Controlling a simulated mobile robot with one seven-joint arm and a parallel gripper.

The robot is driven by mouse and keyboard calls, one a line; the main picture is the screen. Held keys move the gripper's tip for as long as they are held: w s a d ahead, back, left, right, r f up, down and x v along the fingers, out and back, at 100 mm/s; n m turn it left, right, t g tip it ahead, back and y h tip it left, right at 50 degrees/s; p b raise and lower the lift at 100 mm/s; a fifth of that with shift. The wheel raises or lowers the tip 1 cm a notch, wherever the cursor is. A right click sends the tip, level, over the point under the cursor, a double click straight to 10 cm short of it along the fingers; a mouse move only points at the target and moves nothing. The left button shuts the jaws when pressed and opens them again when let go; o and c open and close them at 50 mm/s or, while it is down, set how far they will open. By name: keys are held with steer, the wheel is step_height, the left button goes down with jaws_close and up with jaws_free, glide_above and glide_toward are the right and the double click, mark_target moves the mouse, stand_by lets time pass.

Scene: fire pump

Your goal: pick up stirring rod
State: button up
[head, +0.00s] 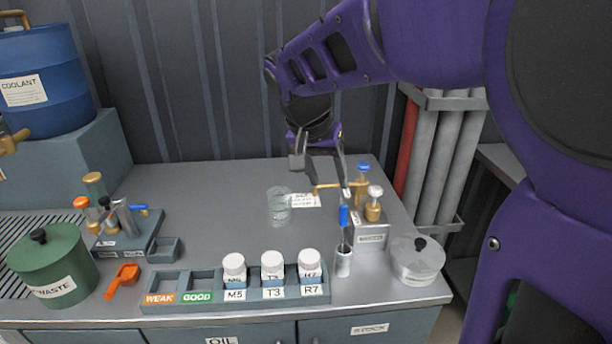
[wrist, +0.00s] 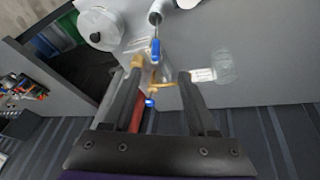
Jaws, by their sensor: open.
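The blue-handled rod, which I take to be the stirring rod (head: 343,216), stands upright in a small white holder (head: 343,263) at the front right of the bench. Its blue handle (wrist: 155,48) also shows in the wrist view, near the left fingertip and beyond the fingertips. My gripper (head: 322,176) is open and empty, above the bench, behind and a little left of the rod in the head view. In the wrist view the gap between my fingertips (wrist: 161,70) has brass-coloured parts of the bottle rack seen through it.
A rack (head: 371,238) with brass-topped and blue-topped items stands just right of the rod. A lidded pot (head: 417,262) is at the right corner. A glass beaker (head: 279,208) stands left of my gripper. A bottle tray (head: 213,306) lines the front.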

mark_target(345, 222)
steer(key=x, duration=1.1)
steer(key=d+b+x, duration=0.1)
steer(key=x, duration=0.5)
steer(key=shift+d+f, duration=0.1)
jaws_close()
